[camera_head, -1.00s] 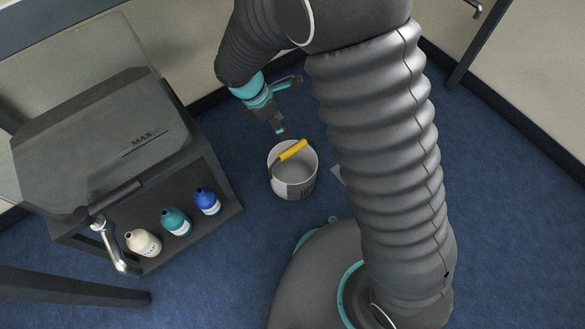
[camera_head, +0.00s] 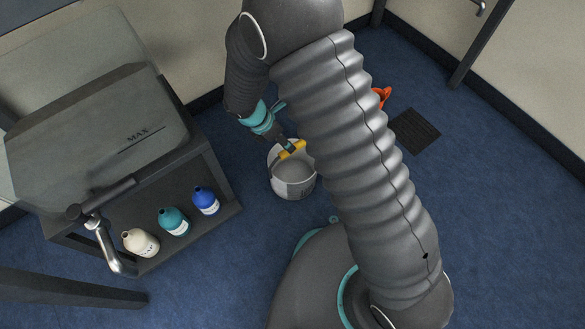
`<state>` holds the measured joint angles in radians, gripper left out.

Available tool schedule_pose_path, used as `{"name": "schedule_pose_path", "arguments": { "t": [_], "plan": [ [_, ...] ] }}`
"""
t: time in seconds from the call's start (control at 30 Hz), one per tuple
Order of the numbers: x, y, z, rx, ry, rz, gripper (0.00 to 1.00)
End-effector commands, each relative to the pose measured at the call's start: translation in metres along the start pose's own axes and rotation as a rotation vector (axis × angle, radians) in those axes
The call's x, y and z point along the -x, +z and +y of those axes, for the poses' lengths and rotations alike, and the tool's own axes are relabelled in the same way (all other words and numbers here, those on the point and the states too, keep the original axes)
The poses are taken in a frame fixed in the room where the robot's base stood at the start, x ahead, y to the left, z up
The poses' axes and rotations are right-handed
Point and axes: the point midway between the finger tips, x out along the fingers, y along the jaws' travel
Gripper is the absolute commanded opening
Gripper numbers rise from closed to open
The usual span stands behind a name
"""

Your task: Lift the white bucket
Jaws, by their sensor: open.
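The white bucket (camera_head: 292,178) stands upright on the blue floor, right of the grey cart. Its yellow handle grip (camera_head: 291,149) shows at the top of the bucket, near the far rim. My gripper (camera_head: 287,145) is at the yellow grip, coming down from the upper left. It is open; its fingertips are small and partly hidden, so I cannot tell whether they touch the grip. My arm hides the area just right of the bucket.
A grey cart (camera_head: 100,112) marked MAX stands at left. Its lower shelf holds a cream bottle (camera_head: 140,243), a teal bottle (camera_head: 173,221) and a blue bottle (camera_head: 205,200). A dark floor grate (camera_head: 415,131) and an orange object (camera_head: 383,95) lie right of my arm.

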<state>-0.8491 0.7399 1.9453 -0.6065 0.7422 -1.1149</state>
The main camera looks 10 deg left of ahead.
Motion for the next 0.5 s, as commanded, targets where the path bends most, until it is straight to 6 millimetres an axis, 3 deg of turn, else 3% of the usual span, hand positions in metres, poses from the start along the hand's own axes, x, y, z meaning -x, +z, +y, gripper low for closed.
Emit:
{"name": "schedule_pose_path", "arguments": {
  "t": [0.4, 0.5],
  "plan": [
    [-0.048, 0.002, -0.007, -0.001, -0.003, 0.0, 0.56],
    [-0.052, 0.003, -0.007, 0.0, -0.001, 0.0, 0.56]
  ]
}}
